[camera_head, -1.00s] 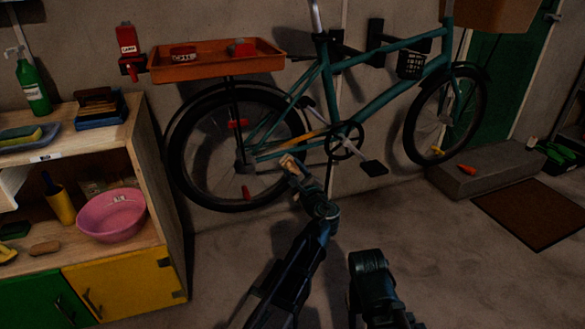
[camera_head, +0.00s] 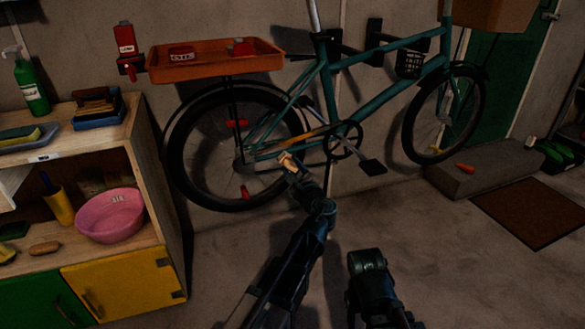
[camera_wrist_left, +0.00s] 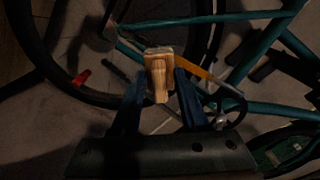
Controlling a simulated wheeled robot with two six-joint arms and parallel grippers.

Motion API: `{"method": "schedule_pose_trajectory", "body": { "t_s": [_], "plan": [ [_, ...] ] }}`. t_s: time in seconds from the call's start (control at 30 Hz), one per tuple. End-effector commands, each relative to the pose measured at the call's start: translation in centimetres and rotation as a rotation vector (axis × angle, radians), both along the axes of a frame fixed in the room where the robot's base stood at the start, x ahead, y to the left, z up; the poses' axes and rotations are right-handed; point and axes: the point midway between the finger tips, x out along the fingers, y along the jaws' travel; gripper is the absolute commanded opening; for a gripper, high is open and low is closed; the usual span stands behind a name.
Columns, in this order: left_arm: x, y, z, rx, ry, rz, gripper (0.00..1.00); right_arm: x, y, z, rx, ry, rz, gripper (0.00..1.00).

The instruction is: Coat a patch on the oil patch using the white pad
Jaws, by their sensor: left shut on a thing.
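My left gripper (camera_head: 291,168) is shut on the wooden handle of a small pad (camera_head: 286,160), held in front of the rear wheel of the teal bicycle (camera_head: 395,51). In the left wrist view the pad (camera_wrist_left: 159,53) has a pale, light head and a tan handle between the two dark fingers (camera_wrist_left: 160,84). An orange-yellow strip (camera_head: 303,138) runs along the chain area, just above and right of the pad. I cannot tell whether the pad touches the bicycle. I cannot make out an oil patch for certain.
An orange tray (camera_head: 215,63) juts out above the rear wheel. A wooden shelf unit (camera_head: 165,195) with a pink bowl (camera_head: 112,216) stands at the left. A grey step (camera_head: 483,170) and brown mat (camera_head: 531,211) lie at the right. The floor between is clear.

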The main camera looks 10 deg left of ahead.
Motion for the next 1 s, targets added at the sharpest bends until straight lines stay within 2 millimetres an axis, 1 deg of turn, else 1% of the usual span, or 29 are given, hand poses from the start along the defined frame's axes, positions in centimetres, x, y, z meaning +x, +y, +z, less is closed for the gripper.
{"method": "schedule_pose_trajectory", "body": {
  "t_s": [0.5, 0.7, 1.0],
  "plan": [
    [4.5, 2.9, 0.0, 0.0, 0.0, 0.001, 0.0, 0.0, 0.0, 0.0, 0.0, 0.0, 0.0, 0.5],
    [5.1, 3.4, 0.0, 0.0, 0.0, 0.0, 0.0, 0.0, 0.0, 0.0, 0.0, 0.0, 0.0, 0.5],
    [5.0, 3.4, 0.0, 0.0, 0.0, 0.0, 0.0, 0.0, 0.0, 0.0, 0.0, 0.0, 0.0, 0.5]
  ]
}}
